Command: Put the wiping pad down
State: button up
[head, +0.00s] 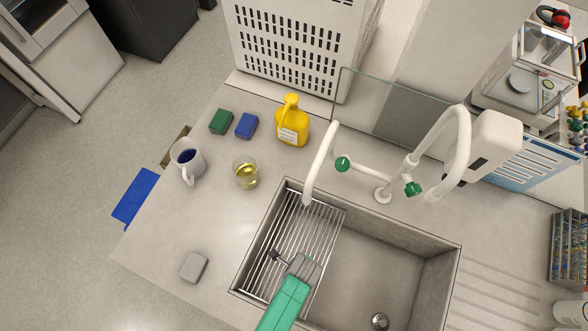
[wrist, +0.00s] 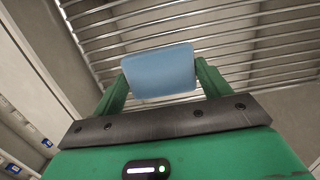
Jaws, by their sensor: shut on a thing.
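My gripper (wrist: 160,78) has its two green fingers shut on a light blue wiping pad (wrist: 160,70) in the wrist view. The pad is held across between the fingertips, and metal bars of the drain rack (wrist: 240,30) show behind it. I cannot tell whether the pad touches the bars. In the head view my green and grey arm reaches in from the bottom over the drain rack (head: 311,222) in the left part of the sink (head: 385,250). The held pad cannot be made out in the head view.
A grey block (head: 193,267) lies on the counter left of the sink. Green (head: 221,121) and blue (head: 246,126) blocks, a mug (head: 187,160), a glass of yellow liquid (head: 246,172) and a yellow bottle (head: 292,122) stand farther back. White taps (head: 383,190) rise behind the sink.

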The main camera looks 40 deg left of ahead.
jog(key=shift+f, duration=0.8)
jog(key=shift+f, duration=0.1)
jog(key=o, duration=1)
jog(key=shift+c, duration=0.2)
notch_tip(320, 180, up, 12)
jog(key=d+p, duration=0.1)
jog(key=p, duration=0.1)
jog(key=shift+w+d, duration=0.2)
